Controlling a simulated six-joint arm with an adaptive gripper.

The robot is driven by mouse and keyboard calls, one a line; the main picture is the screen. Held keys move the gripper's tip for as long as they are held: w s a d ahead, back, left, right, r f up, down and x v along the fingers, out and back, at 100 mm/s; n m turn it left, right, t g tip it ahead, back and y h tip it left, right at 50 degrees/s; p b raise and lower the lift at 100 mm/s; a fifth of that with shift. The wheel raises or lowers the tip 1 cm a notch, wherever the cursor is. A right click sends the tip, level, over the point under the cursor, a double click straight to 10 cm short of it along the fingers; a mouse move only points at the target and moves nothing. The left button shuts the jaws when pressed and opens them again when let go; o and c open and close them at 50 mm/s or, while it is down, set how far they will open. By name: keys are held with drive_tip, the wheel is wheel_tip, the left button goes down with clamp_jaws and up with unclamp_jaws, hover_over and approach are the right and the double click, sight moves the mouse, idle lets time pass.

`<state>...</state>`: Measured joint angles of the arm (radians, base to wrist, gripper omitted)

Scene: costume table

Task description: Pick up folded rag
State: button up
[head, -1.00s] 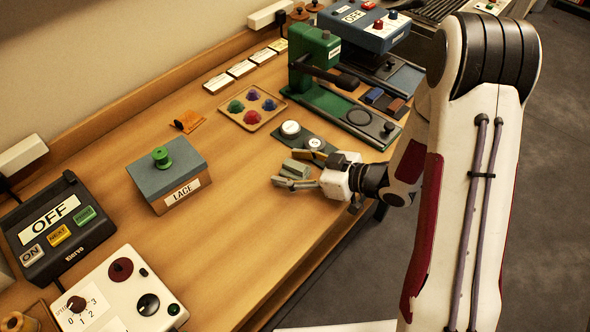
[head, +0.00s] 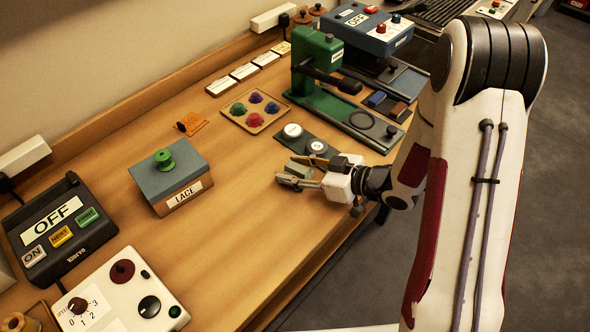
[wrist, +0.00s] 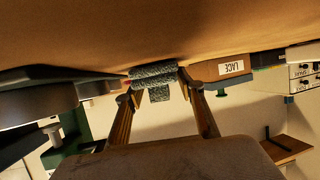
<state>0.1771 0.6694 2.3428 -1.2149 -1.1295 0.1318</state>
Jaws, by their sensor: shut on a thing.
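The folded rag (head: 298,168) is a small grey-green bundle near the front edge of the wooden table. My gripper (head: 305,172) is low at the table surface, reaching in from the right, with its fingers on the rag. In the wrist view the rag (wrist: 153,72) shows as speckled grey folded cloth between the two fingertips (wrist: 158,88). My gripper is shut on it. The rag is close to or touching the tabletop; I cannot tell which. Part of it is hidden by the fingers in the head view.
A dark green plate with two white round pieces (head: 292,131) lies just behind my gripper. A green press (head: 318,65) stands beyond. The LACE box (head: 171,179) is to the left. The tabletop (head: 235,220) between box and front edge is clear.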

sight(295, 166)
drive_tip(key=shift+r, duration=4.9)
